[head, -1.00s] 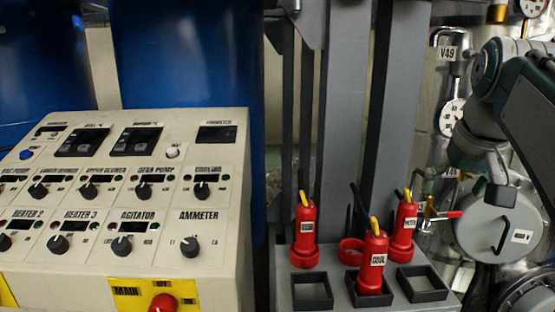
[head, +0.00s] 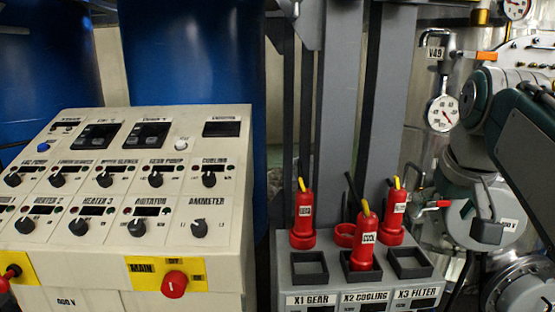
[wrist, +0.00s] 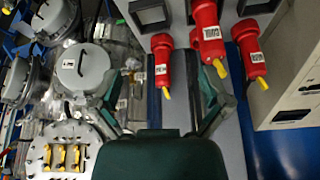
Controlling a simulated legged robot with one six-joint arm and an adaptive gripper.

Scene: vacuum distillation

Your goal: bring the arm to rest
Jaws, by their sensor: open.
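My arm (head: 525,125) comes in from the right edge in the head view, bent beside the metal vessels. In the wrist view my gripper (wrist: 162,75) is open, its two dark green-grey fingers spread apart with nothing held between them. Red plugs stand beyond the fingers in that view. The head view shows the same upright red plugs, including a left plug (head: 303,218), a middle plug (head: 364,240) and a right plug (head: 394,215), on a grey socket stand. My gripper's fingertips are hard to make out in the head view.
A control panel (head: 205,245) with knobs and a red main switch (head: 174,284) fills the left. The grey socket stand (head: 420,288) has square sockets. A V49 gauge (head: 443,113) and a round grey vessel lid (head: 458,220) are close to my arm.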

